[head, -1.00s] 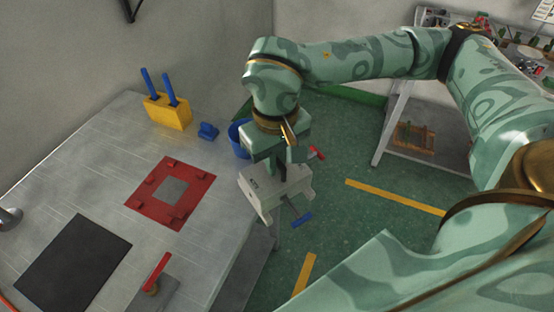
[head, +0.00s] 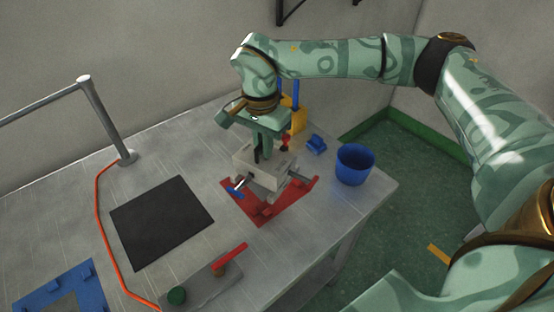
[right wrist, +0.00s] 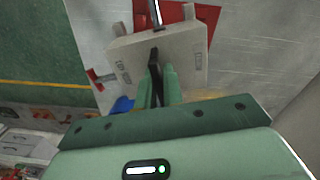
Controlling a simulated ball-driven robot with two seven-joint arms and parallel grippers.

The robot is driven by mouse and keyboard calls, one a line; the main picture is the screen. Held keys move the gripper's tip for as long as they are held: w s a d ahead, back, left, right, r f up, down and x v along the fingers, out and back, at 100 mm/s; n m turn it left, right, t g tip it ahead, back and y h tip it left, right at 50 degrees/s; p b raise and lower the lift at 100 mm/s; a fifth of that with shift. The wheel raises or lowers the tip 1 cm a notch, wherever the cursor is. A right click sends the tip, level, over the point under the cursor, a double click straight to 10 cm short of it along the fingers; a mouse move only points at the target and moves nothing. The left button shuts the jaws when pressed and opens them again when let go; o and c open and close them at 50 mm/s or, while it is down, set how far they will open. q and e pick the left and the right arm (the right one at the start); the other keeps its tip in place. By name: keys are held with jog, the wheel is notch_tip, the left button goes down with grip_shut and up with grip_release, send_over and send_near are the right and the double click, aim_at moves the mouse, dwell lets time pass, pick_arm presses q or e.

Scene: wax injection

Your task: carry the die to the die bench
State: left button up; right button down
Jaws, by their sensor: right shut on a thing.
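The die (head: 248,168) is a pale grey block with a blue handle and a red one. It also shows in the right wrist view (right wrist: 126,58). My right gripper (head: 263,150) is shut on the top of the die; its fingers also show in the right wrist view (right wrist: 158,78). The die is over the red square frame (head: 292,207) on the grey metal die bench (head: 338,203) and hides much of that frame. I cannot tell whether the die touches it. My left gripper is not in view.
A blue cup (head: 355,166), a small blue piece (head: 316,144) and a yellow holder (head: 298,116) stand close by. A black mat (head: 160,222), a red-handled clamp (head: 222,268), an orange cable (head: 97,214) and a blue frame (head: 88,277) lie farther left and in front.

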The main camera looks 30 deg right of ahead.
aim_at(263, 159)
jog(key=w+m, duration=0.1)
jog(key=w+d+m, duration=0.1)
jog(key=w+m, duration=0.1)
jog(key=shift+w+d+r, duration=0.1)
jog(key=shift+w+d, duration=0.05)
jog(key=shift+d, duration=0.05)
jog(key=shift+r, duration=0.15)
jog(key=shift+f+b, duration=0.65)
jog(key=shift+f, duration=2.4)
jog(key=shift+p, duration=1.1)
jog(key=shift+f+b, duration=0.4)
jog(key=shift+f, duration=0.65)
